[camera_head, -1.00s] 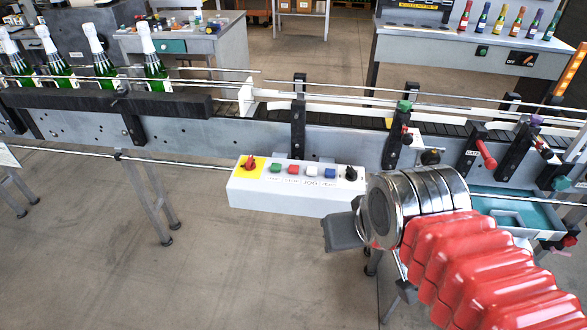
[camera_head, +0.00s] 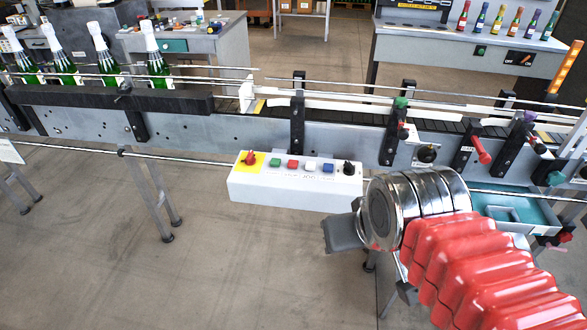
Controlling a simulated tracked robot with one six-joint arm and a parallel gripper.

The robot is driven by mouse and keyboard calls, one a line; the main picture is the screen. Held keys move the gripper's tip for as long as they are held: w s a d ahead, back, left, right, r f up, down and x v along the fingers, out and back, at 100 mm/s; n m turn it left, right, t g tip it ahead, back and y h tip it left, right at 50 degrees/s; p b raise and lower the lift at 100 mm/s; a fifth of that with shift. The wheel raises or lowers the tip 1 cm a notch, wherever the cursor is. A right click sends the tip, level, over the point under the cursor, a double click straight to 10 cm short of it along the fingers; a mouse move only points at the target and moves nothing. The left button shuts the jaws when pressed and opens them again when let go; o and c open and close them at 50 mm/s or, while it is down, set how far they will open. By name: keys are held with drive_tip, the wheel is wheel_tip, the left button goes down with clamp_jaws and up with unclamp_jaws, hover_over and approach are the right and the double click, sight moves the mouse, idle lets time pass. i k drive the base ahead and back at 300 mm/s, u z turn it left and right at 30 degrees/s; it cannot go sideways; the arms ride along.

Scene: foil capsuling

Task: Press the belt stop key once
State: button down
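A white control box (camera_head: 290,190) hangs at the front of the conveyor. Its top carries a red mushroom button on a yellow plate (camera_head: 257,168), then a green key (camera_head: 275,163), a red key (camera_head: 293,164), a white key (camera_head: 311,166), a blue key (camera_head: 328,167) and a black knob (camera_head: 348,168). The lettering is too small to read, so I cannot confirm which is the belt stop key. My gripper (camera_head: 343,232) is a grey block beyond the metal rings of my arm. It appears just below the box's right end, apart from the keys. Its fingers cannot be made out.
Several green bottles (camera_head: 158,67) stand on the conveyor (camera_head: 215,130) at the left. Black brackets and a red-handled lever (camera_head: 482,152) line its right part. A teal tray (camera_head: 510,212) lies behind my arm. The floor in front of the box is clear.

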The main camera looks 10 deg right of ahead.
sight(292, 164)
drive_tip(key=k, duration=1.25)
drive_tip(key=u, duration=0.6)
drive_tip(key=i, duration=1)
drive_tip(key=u, duration=0.6)
drive_tip(key=i, duration=0.9)
drive_tip(key=z, duration=0.7)
drive_tip(key=i, duration=0.85)
drive_tip(key=z, duration=0.55)
